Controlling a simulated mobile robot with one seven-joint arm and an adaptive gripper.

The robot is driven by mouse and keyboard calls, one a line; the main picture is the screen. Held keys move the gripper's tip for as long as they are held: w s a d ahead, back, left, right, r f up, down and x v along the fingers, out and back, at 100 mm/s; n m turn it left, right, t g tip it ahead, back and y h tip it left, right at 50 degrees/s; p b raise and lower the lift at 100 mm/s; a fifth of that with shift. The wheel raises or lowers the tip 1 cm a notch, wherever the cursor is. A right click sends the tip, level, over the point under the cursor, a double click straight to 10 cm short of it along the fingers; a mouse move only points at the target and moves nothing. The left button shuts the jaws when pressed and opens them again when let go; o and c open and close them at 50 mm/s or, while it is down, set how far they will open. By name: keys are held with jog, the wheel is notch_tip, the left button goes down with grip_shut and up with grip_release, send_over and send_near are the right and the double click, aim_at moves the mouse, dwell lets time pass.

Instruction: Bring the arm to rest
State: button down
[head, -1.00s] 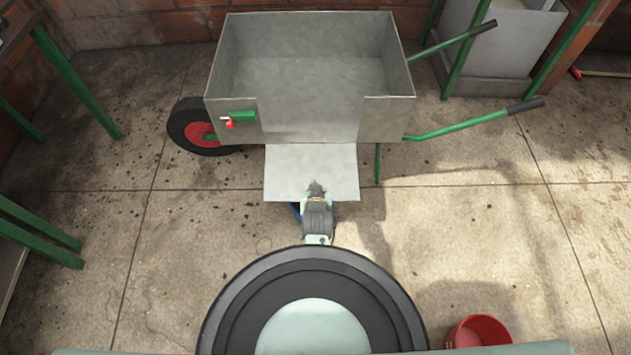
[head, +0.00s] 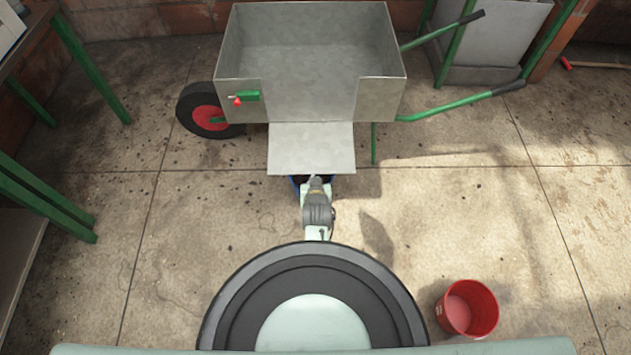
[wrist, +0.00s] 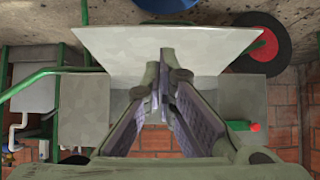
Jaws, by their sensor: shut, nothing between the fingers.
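My gripper (head: 316,181) is in front of the wheelbarrow's lower edge, near the front of the grey flap (head: 311,160). In the wrist view my gripper (wrist: 163,76) has its fingertips together with nothing between them. The flap also shows in the wrist view (wrist: 110,45), behind the fingers. I cannot tell whether the gripper touches it. My arm is folded close above my round base.
A grey metal wheelbarrow (head: 365,98) with a red-hubbed wheel and green handles stands ahead. A red bucket (head: 467,308) stands at lower right. Green-legged tables (head: 45,200) stand left. Floor on both sides is mostly open.

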jog(key=shift+s, duration=0.3)
